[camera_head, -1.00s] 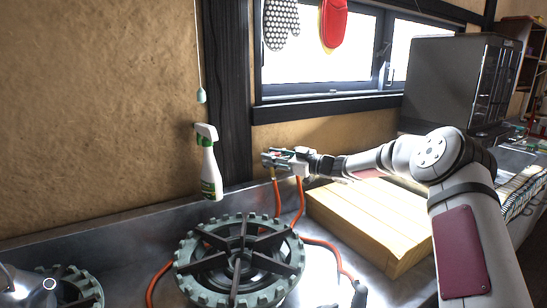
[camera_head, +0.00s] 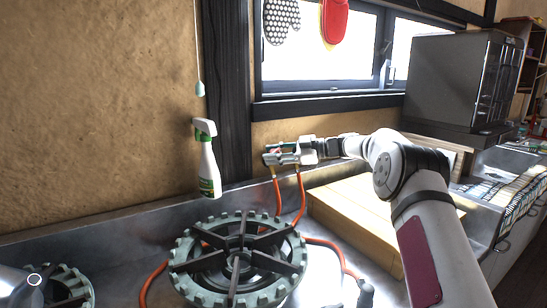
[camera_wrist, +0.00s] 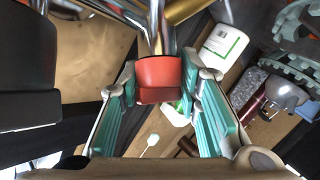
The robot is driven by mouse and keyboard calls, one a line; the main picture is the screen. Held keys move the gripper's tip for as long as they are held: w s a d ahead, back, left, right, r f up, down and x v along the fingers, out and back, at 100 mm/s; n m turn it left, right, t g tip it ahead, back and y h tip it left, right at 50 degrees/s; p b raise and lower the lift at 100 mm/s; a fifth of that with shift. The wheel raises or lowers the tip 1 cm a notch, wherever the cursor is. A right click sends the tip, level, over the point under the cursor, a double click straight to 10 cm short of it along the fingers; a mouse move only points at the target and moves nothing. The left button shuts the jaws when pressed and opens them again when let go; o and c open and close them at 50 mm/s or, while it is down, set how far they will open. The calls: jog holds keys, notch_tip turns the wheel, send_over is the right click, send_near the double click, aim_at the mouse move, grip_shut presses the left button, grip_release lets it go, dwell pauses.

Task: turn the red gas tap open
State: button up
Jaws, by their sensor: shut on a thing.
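The red gas tap handle (camera_wrist: 158,78) is in the middle of the wrist view, between the teal-padded fingers of my gripper (camera_wrist: 160,88). The fingers are closed on its two sides. Metal and brass pipes (camera_wrist: 185,10) show just beyond the handle. In the head view my gripper (camera_head: 274,155) is at the wall beside the dark post, above two orange hoses (camera_head: 301,200). It hides most of the tap there. How far the handle is turned cannot be told.
A white and green spray bottle (camera_head: 209,160) stands left of my gripper. A gas burner (camera_head: 238,260) is in front below, and a wooden board (camera_head: 360,215) lies to the right. A window (camera_head: 320,50) with hanging mitts is above.

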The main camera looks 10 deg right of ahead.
jog(key=shift+n+g, duration=0.6)
jog(key=shift+n, duration=0.1)
jog(key=o, duration=1.1)
jog(key=shift+d, duration=0.1)
jog(key=v, duration=1.2)
